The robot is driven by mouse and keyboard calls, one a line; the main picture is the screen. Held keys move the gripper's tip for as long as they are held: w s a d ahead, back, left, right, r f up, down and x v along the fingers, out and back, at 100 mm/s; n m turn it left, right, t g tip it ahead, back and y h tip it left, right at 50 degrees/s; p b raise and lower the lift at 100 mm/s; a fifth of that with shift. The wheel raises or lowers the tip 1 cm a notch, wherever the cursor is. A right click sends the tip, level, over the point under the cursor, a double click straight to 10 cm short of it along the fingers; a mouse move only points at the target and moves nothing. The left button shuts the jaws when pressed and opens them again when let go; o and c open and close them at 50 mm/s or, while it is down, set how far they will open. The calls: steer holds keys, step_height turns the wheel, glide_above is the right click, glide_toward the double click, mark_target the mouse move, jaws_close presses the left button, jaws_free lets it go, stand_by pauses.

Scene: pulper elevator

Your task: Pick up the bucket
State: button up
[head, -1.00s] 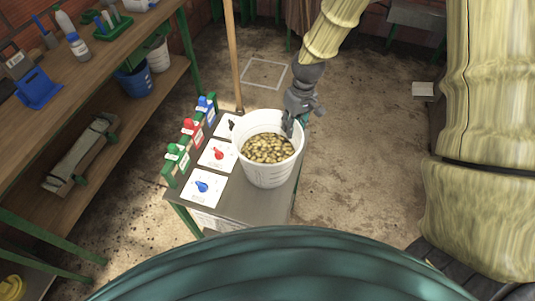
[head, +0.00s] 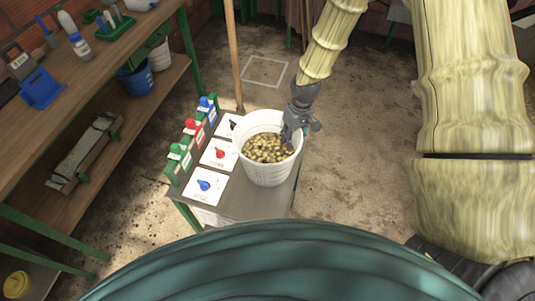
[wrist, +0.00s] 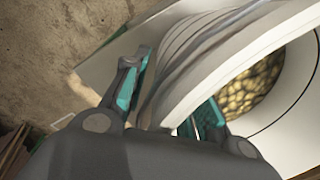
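The white bucket (head: 266,170) stands upright on a small grey table, partly filled with yellowish-brown beans or fruit (head: 268,148). In the head view my gripper (head: 291,140) is at the bucket's far right rim, pointing down. In the wrist view the bucket's rim and ridged wall (wrist: 205,62) pass between the spread fingers of my gripper (wrist: 168,100). One teal-padded finger is outside the wall and the other is inside the bucket. The fingers look apart, not clamped; exact contact with the wall is hard to tell.
A wooden shelf (head: 100,55) stands left. The floor (head: 350,160) right of the table is clear.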

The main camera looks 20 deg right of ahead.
jaws_close()
steer(key=shift+r, duration=0.2)
stand_by(0.5)
